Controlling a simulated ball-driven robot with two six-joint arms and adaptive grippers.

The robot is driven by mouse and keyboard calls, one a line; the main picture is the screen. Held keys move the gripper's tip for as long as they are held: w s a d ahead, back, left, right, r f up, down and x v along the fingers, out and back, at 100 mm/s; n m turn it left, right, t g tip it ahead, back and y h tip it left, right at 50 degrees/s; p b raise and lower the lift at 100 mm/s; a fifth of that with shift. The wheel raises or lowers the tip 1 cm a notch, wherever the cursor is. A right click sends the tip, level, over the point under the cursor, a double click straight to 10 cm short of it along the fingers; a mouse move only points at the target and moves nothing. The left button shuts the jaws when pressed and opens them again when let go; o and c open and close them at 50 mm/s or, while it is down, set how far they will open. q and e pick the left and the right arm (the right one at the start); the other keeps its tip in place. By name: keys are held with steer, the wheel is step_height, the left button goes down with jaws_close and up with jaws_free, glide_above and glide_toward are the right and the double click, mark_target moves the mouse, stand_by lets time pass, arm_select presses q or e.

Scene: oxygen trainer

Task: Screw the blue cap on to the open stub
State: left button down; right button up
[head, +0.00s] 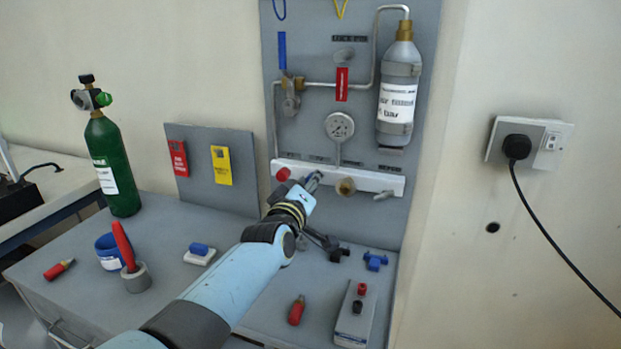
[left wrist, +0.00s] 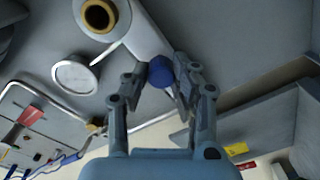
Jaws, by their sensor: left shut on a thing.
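My left gripper (head: 313,181) reaches the white manifold bar (head: 392,183) at the foot of the upright panel. In the left wrist view its fingers (left wrist: 161,80) are shut on the blue cap (left wrist: 159,70). The cap sits right at the side of the white bar (left wrist: 143,38). I cannot tell whether it is on a stub or only against it, as the fingers and cap hide that spot. In the head view the hand mostly hides the cap. A brass fitting (head: 346,187) is right of the gripper, and a red cap (head: 283,174) is left of it.
A pressure gauge (head: 339,126) and grey cylinder (head: 398,95) are above the bar. A green cylinder (head: 112,165) stands at left.

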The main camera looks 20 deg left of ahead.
arm_select(q)
steer(key=shift+s+f, duration=0.15)
steer(key=shift+f, duration=0.2)
steer(key=shift+m, duration=0.3)
steer(key=m+p, duration=0.1)
steer(key=m, duration=0.2)
steer(key=shift+m+p, duration=0.6)
steer(key=shift+m, duration=1.2)
